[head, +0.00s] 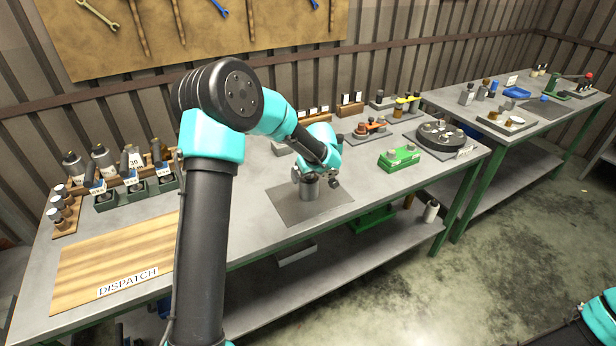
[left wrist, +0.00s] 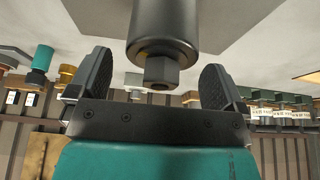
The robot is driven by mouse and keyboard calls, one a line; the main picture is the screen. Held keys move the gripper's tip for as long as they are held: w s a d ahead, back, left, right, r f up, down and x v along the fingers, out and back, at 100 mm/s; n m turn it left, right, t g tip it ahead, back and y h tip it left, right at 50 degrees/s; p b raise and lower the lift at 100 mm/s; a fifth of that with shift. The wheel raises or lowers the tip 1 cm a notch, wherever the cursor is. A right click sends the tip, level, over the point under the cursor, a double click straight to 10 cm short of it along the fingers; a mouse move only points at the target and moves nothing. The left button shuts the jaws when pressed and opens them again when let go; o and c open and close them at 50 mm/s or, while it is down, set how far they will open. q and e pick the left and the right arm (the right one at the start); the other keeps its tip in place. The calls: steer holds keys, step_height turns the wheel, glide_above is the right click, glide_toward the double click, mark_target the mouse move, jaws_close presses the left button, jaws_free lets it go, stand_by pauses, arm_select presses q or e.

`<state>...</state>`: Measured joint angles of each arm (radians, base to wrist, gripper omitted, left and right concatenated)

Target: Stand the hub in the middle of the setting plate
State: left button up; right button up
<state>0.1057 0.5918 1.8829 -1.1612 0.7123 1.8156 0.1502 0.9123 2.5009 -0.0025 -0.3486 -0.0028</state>
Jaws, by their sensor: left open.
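The hub (head: 310,190) is a dark grey cylinder standing upright near the middle of the flat grey setting plate (head: 287,208) in the head view. In the left wrist view the hub (left wrist: 163,25) shows large, with its narrower hexagonal end towards my palm. My left gripper (head: 318,178) is right over the hub. In the left wrist view the left gripper (left wrist: 157,80) is open, one finger on each side of the hub, with a visible gap at both. The hub's base is hidden in the wrist view. My right gripper is not in view.
A wooden DISPATCH board (head: 115,270) lies at the bench's left front. Dark green labelled holders (head: 136,193) stand behind it. A green block (head: 399,157) and a round dark fixture (head: 441,135) sit to the right. Bare bench surrounds the plate's front and left.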

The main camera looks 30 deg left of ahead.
arm_select(q)
steer(key=v, duration=1)
steer(key=shift+s, duration=0.1)
